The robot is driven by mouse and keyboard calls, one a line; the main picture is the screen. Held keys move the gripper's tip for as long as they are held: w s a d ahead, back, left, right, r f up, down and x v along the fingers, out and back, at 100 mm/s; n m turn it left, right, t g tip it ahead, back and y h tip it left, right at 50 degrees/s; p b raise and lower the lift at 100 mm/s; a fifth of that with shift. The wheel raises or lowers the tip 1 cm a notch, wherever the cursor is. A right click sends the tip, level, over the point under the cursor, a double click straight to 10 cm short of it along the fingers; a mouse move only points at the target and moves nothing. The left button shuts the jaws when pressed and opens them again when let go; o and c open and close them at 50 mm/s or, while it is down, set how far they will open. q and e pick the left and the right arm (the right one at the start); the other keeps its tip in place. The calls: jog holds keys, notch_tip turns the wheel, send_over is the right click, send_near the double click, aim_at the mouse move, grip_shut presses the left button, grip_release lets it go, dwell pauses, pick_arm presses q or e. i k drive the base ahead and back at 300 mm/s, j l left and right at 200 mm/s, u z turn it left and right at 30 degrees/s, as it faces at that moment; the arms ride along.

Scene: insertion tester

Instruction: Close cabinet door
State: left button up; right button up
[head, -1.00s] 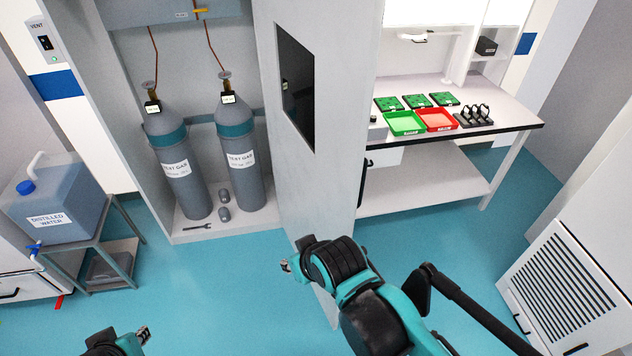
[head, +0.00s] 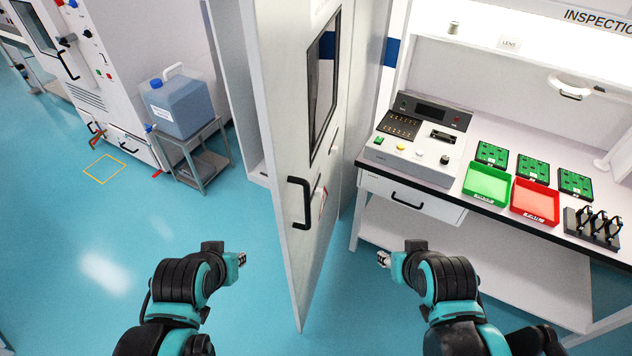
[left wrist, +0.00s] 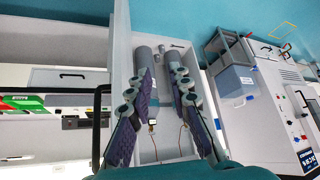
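The white cabinet door (head: 290,130) stands open in the head view, seen at a steep angle and swung out toward me. It has a dark window (head: 322,85) and a black handle (head: 300,202). The cabinet's side panel (head: 232,80) shows behind it. In the left wrist view, the cabinet's inside holds grey gas cylinders (left wrist: 147,75). My left gripper (head: 241,259) is left of the door, apart from it; in the left wrist view its fingers (left wrist: 164,75) are spread with nothing between them. My right gripper (head: 384,259) is right of the door, apart from it; its fingers are too small to read.
A workbench (head: 545,235) on the right carries a tester (head: 420,140), a green tray (head: 487,186), a red tray (head: 534,203) and green boards. A water container (head: 182,105) stands on a small stand (head: 205,165) at left. The blue floor (head: 70,230) at front left is clear.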

aim_at(300, 97)
jog(key=k+l+u, duration=0.15)
jog(key=k+l, duration=0.55)
